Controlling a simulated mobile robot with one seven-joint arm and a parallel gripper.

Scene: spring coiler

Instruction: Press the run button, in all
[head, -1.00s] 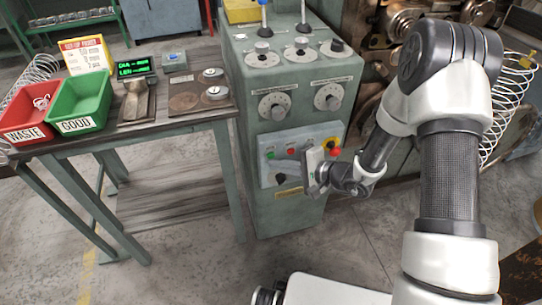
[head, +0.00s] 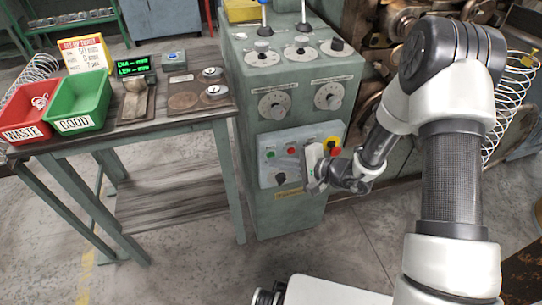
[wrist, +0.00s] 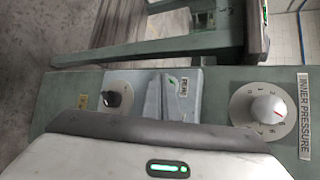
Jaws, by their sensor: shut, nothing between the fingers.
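The control panel (head: 272,172) is a light grey plate on the front of the green machine. The small green button (head: 271,155), which I take as the run button, is at the panel's upper left, with a red button (head: 291,152) to its right. My gripper (head: 304,165) is in front of the panel, to the right of these buttons. Its fingertips are hard to make out. I cannot tell whether it touches the panel. In the wrist view, a RUN-like label (wrist: 183,87) shows above my gripper's housing; the button itself is unclear there.
A yellow-backed red stop button (head: 335,151) is just right of my gripper. A black knob (head: 281,178) is low on the panel, and two dials (head: 272,105) are above it. A side table (head: 165,117) with red and green bins stands left.

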